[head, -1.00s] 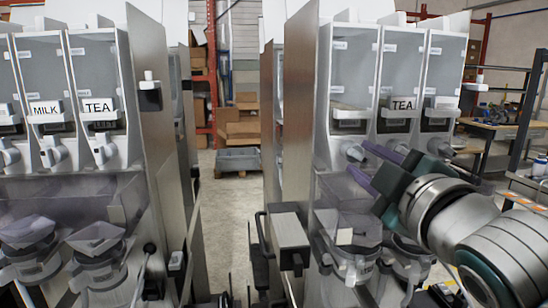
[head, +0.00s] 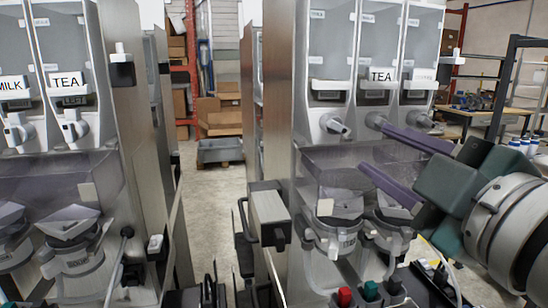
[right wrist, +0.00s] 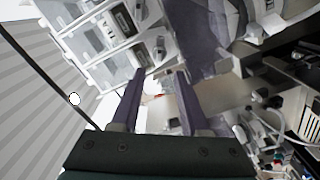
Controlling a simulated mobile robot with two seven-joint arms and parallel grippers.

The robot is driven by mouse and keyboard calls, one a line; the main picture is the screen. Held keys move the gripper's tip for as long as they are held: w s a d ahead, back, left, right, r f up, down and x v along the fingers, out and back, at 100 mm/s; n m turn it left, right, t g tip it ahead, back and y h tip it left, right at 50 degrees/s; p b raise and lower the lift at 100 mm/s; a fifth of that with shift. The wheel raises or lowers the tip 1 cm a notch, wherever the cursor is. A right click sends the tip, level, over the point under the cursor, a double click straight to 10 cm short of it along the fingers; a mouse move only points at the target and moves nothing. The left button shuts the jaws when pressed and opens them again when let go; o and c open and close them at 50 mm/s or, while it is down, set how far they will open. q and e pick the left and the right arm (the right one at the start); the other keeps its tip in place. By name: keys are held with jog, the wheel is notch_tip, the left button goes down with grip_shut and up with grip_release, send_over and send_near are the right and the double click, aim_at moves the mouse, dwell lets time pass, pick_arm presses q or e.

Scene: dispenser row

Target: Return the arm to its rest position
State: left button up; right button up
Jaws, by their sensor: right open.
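My right gripper (head: 388,158) is open and empty, with its two purple fingers pointing left in the head view. It is in front of the right dispenser row, at about the height of the dispenser outlets and the clear purple-tinted guard. The fingers also show in the right wrist view (right wrist: 155,105), spread apart with nothing between them. My right arm (head: 515,225) comes in from the right edge. My left gripper is in neither view.
The right dispenser unit (head: 321,70) with a TEA label stands close to my right gripper. A left unit (head: 75,50) has MILK and TEA labels. Red and green buttons (head: 345,297) lie below. An aisle (head: 214,210) with cardboard boxes (head: 220,122) runs between the units.

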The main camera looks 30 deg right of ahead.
jog(key=shift+s, duration=0.25)
dwell(0.3)
jog(key=s+a+f+m+g+y, duration=0.2)
jog(key=s+a+f+m+g, duration=0.2)
jog(key=s+f+g, duration=0.4)
jog(key=s+a+f+m+g+y, duration=0.25)
jog(key=s+f+g, duration=0.3)
jog(key=f, duration=0.45)
notch_tip(320, 180, up, 27)
jog(key=s+a+p, duration=0.1)
jog(key=s+p, duration=0.1)
jog(key=p, duration=2.6)
jog(key=shift+s+a+r+m, duration=0.15)
jog(key=shift+m, duration=0.3)
jog(key=shift+g, duration=0.25)
